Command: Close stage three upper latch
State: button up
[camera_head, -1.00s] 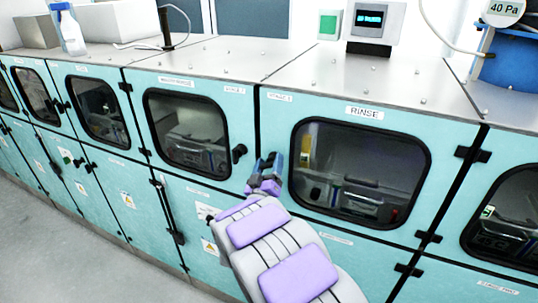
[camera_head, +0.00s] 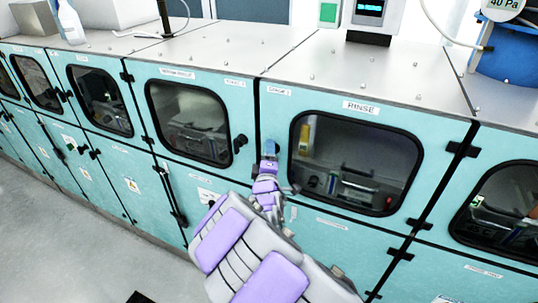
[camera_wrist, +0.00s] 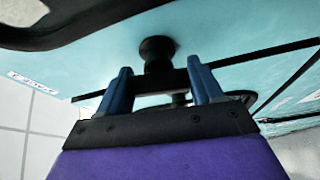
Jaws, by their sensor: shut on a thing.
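The stage three upper door (camera_head: 345,220) is a teal panel with a dark window and a RINSE label. It looks flush with the cabinet front. My gripper (camera_head: 268,150) is at the door's left edge and hides the latch there in the head view. In the wrist view, the black round latch knob (camera_wrist: 157,52) stands out from the teal panel. The two blue fingers of my gripper (camera_wrist: 159,72) are on either side of the latch, shut on it. The exact contact and the latch's turn angle are hard to make out.
The neighbouring door on the left has its own black knob (camera_head: 240,143). Black hinges (camera_head: 462,149) sit on the stage three door's right side. A steel top (camera_head: 370,75) runs above. Lower teal panels lie below my arm, with open grey floor (camera_head: 70,235) at lower left.

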jog(key=shift+a+r+n, duration=0.15)
jog(key=shift+n, duration=0.65)
jog(key=shift+g, duration=0.3)
